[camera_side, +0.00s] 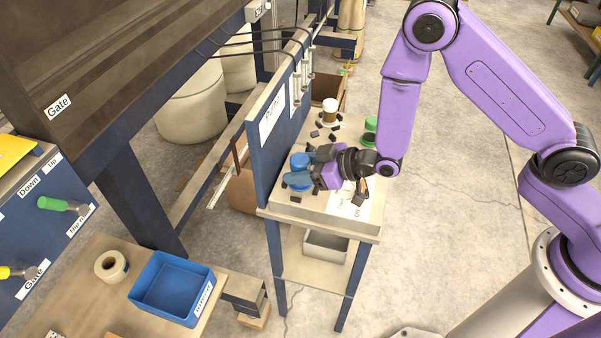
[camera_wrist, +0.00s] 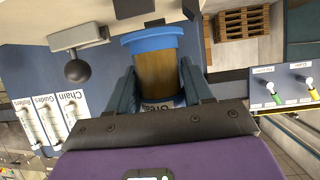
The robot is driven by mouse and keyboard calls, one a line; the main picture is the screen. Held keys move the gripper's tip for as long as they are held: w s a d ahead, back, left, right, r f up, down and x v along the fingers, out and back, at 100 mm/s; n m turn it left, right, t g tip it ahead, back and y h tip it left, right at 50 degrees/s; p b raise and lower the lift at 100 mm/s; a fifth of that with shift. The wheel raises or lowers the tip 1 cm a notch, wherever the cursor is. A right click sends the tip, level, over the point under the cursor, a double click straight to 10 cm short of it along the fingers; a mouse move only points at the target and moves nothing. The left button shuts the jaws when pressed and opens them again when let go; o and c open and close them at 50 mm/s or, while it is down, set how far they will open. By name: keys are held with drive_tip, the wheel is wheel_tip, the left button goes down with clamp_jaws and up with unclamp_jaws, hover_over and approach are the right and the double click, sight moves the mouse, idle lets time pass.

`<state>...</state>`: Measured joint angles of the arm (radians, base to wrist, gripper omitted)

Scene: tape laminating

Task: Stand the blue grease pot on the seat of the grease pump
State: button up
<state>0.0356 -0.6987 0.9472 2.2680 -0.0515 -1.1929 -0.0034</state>
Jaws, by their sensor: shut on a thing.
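My gripper (camera_wrist: 160,82) is shut on the blue grease pot (camera_wrist: 155,72), which shows an amber body between blue ends and a partly hidden label. The two fingers press on its sides. In the side view my gripper (camera_side: 302,178) is at the front left of the small table, close to the blue panel marked Pump. The pot's blue top (camera_side: 300,160) shows just behind the fingers there; my gripper covers much of the rest. I cannot tell whether its underside touches anything. I cannot clearly make out the pump's seat.
The small table (camera_side: 312,213) also holds a white-topped pot (camera_side: 329,108), a green pot (camera_side: 370,128), several small dark pieces and a paper sheet (camera_side: 348,207). The blue panel (camera_side: 277,137) walls its left side. A black ball knob (camera_wrist: 78,72) is near the pot in the wrist view.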

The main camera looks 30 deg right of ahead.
drive_tip(key=shift+f, duration=0.85)
drive_tip(key=shift+f, duration=0.15)
drive_tip(key=o, duration=1.1)
drive_tip(key=v, duration=1.2)
drive_tip(key=shift+s, duration=0.1)
